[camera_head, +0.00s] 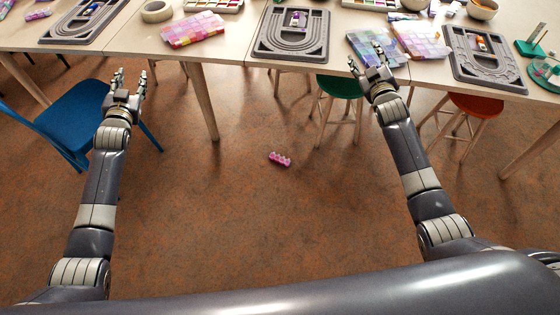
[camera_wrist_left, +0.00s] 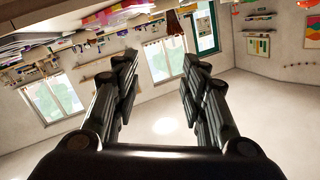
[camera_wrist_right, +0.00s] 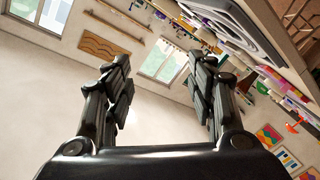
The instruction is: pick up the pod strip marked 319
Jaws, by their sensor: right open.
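A pink pod strip (camera_head: 280,159) lies on the brown floor in the head view, between my two arms and in front of the tables. Any number on it is too small to read. My left gripper (camera_head: 130,82) is raised at the left, near the blue chair, with its fingers apart and empty. In the left wrist view the left gripper's fingers (camera_wrist_left: 157,85) stand open. My right gripper (camera_head: 369,62) is at the table's front edge with its fingers apart. In the right wrist view its fingers (camera_wrist_right: 166,80) are open with nothing between them.
Tables (camera_head: 225,52) run across the back with grey bead boards (camera_head: 261,47) and pastel bead boxes (camera_head: 184,38). A blue chair (camera_head: 75,122) stands left. A green stool (camera_head: 340,87) and an orange-red stool (camera_head: 476,106) stand under the tables. The floor (camera_head: 240,220) around the strip is clear.

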